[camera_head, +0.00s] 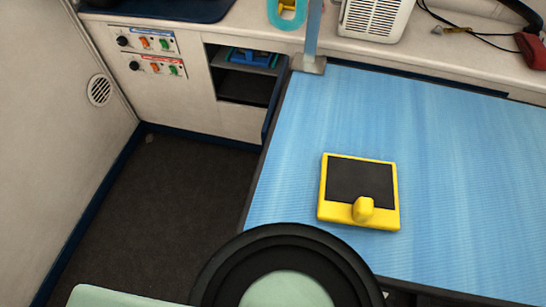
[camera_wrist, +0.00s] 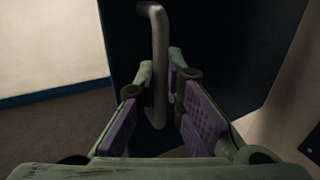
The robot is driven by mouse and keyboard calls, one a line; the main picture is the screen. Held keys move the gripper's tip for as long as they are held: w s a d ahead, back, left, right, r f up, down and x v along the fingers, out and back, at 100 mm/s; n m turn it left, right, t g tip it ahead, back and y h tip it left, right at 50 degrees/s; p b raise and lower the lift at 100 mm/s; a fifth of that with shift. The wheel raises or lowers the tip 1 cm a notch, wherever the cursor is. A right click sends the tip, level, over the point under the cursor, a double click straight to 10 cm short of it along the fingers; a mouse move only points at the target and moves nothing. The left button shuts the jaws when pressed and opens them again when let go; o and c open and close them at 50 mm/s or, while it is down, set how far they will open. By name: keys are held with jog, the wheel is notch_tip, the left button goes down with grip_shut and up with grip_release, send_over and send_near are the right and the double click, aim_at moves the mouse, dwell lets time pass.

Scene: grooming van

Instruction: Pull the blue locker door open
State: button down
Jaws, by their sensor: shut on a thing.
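The blue locker door (camera_wrist: 215,45) fills much of the wrist view as a dark navy panel. A pale metal bar handle (camera_wrist: 157,25) stands out from it. My gripper (camera_wrist: 161,88) is shut on this handle, with a finger on each side. In the head view the door (camera_head: 272,105) shows as a narrow dark blue panel at the right side of the locker opening (camera_head: 243,90), swung out from the cabinet front. The opening shows a shelf with a blue item (camera_head: 250,57) on it. My gripper is hidden in the head view.
A blue-topped table (camera_head: 450,130) stands close to the right of the door. A yellow-framed black pad (camera_head: 358,183) lies on it. Switch panels (camera_head: 148,41) are left of the locker. The dark floor (camera_head: 180,190) before the cabinet is clear.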

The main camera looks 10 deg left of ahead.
jog(key=d, duration=0.2)
jog(key=w+d, duration=0.1)
jog(key=d, duration=0.2)
jog(key=shift+d+r, duration=0.1)
jog(key=shift+r, duration=0.05)
jog(key=c, duration=1.7)
grip_release()
jog(key=shift+s, duration=0.1)
jog(key=v, duration=1.2)
jog(key=shift+s, duration=0.1)
